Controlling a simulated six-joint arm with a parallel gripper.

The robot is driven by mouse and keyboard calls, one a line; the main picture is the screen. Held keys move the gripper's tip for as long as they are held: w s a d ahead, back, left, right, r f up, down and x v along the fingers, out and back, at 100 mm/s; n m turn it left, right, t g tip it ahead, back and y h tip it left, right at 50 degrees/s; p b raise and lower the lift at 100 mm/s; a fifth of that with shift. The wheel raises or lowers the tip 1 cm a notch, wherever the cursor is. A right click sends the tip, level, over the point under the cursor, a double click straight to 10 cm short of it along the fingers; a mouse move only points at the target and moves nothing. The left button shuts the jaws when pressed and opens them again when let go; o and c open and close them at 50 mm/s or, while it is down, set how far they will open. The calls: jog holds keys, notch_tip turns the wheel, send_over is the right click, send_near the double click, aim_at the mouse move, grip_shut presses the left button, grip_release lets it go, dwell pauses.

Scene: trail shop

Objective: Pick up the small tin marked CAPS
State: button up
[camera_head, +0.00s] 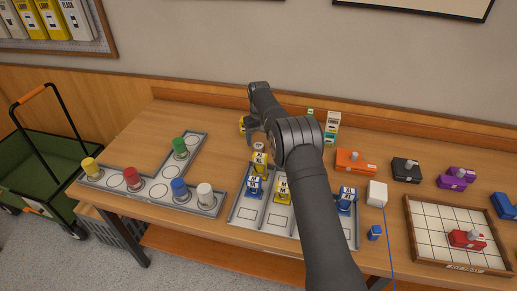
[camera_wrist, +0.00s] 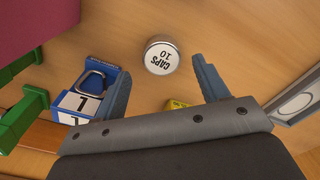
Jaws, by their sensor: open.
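A small round tin with a white lid marked CAPS 10 (camera_wrist: 161,56) stands on the wooden table, upright, in the wrist view. It lies ahead of and between the two fingers of my gripper (camera_wrist: 160,70), which are apart with clear space on both sides. Nothing is held. In the head view my gripper (camera_head: 250,132) hangs over the back of the table, partly hidden by my arm, and the white-lidded tin (camera_head: 259,146) shows just below it. I cannot tell the exact height of the fingers over the tin.
A blue block numbered 1 (camera_wrist: 75,104) sits close by the left finger, with green pieces (camera_wrist: 22,115) beyond. A yellow item (camera_wrist: 177,104) shows between the fingers. A grey sectioned tray (camera_head: 262,231) holds yellow and blue blocks. Another tray (camera_head: 207,141) holds coloured cylinders.

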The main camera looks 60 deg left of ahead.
aim_at(259, 145)
jog(key=shift+s+d+f, duration=0.15)
jog(key=shift+f, duration=1.65)
jog(key=c, duration=1.1)
jog(key=shift+o, duration=0.2)
